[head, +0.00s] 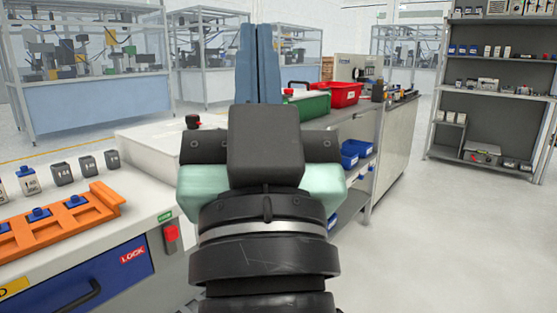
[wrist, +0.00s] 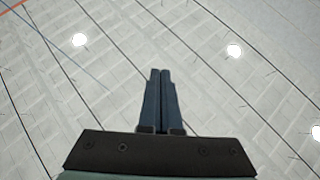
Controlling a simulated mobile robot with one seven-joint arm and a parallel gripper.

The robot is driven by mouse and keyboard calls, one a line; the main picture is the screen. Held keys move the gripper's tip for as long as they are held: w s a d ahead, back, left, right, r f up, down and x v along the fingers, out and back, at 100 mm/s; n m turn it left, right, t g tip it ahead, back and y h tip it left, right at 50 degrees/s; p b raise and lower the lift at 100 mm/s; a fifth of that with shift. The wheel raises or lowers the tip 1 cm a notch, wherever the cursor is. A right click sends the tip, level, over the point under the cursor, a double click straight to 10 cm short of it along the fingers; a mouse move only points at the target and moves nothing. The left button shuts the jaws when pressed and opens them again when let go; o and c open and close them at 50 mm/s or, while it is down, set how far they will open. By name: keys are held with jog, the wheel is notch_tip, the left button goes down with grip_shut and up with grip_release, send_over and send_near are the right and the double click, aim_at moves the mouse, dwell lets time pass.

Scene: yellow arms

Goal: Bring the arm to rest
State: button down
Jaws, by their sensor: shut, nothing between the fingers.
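My gripper (head: 259,55) is in the middle of the head view, raised in front of the camera with its two blue-grey fingers pointing up. The fingers lie side by side, shut, with nothing between them. In the wrist view my gripper (wrist: 160,75) is also shut and empty, seen against the ceiling and its round lamps. My wrist and arm hide part of the room behind them.
A white workbench (head: 150,190) with an orange tray (head: 65,222) is at the left. Behind my gripper, another bench holds a green bin (head: 309,104) and a red bin (head: 340,94). A grey shelf (head: 490,95) stands at the right. Open floor (head: 450,240) lies at the lower right.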

jog(key=s+r+h+p, duration=0.1)
jog(key=r+p, duration=1.5)
jog(key=r, duration=0.1)
jog(key=s+d+r+t+h+p, duration=0.1)
jog(key=s+r+p, duration=0.1)
jog(key=r+p, duration=1.4)
jog(key=shift+s+d+r+m, duration=0.25)
jog(key=shift+r+m, duration=0.05)
jog(key=shift+r, duration=0.5)
jog(key=shift+a, duration=0.1)
